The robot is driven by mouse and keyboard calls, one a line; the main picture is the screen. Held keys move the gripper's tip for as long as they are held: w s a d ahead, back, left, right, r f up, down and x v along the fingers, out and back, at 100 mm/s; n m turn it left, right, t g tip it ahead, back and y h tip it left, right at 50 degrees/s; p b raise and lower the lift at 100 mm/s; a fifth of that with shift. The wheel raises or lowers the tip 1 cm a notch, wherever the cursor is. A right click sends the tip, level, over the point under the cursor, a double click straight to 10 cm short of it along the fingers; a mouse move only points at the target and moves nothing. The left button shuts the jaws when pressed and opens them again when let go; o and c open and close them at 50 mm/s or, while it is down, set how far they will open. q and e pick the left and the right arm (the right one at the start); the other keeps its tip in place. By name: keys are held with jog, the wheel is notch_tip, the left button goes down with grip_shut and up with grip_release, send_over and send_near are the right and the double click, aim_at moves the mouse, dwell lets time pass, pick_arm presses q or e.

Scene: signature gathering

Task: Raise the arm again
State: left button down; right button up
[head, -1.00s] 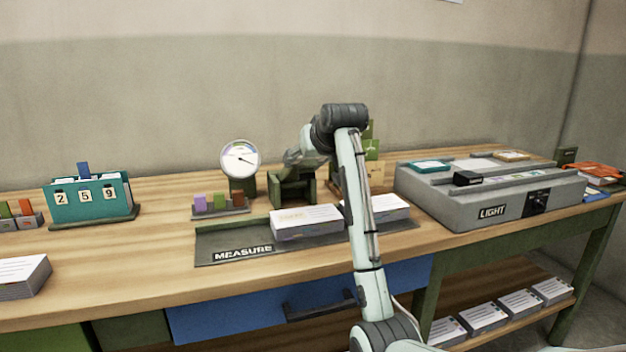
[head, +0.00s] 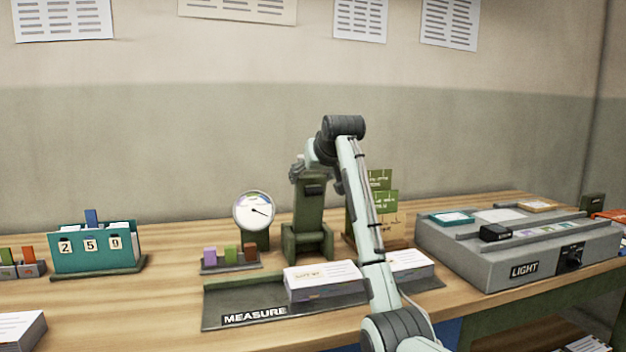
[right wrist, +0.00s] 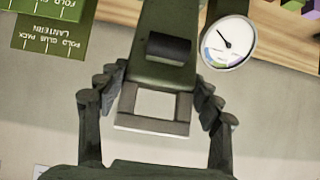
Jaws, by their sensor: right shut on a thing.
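The green arm (head: 312,205) of the measuring device stands raised, roughly upright, above its green base (head: 306,242) behind the MEASURE tray. A dark block shows on the arm's face. My right gripper (head: 299,171) is at the arm's upper end, partly hidden by my own arm link. In the right wrist view the gripper (right wrist: 156,95) has a finger on each side of the arm's end, which has a pale rectangular frame (right wrist: 154,127). It is shut on the arm. The round dial (head: 254,211) stands left of the arm. My left gripper is not in view.
The MEASURE tray (head: 216,310) holds white card stacks (head: 324,285) in front of the device. Small coloured blocks (head: 230,254) stand left of it. Green cards (head: 385,202) stand close to the right. The LIGHT box (head: 470,262) is farther right. The wall is behind.

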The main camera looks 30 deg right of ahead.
jog(key=shift+w+d+r, duration=0.15)
jog(key=shift+r, duration=0.55)
jog(key=o, duration=1.4)
jog(key=shift+o, duration=1.4)
jog(key=shift+f, duration=0.1)
jog(key=shift+w+f, duration=0.1)
jog(key=shift+f, duration=0.1)
jog(key=v, duration=1.2)
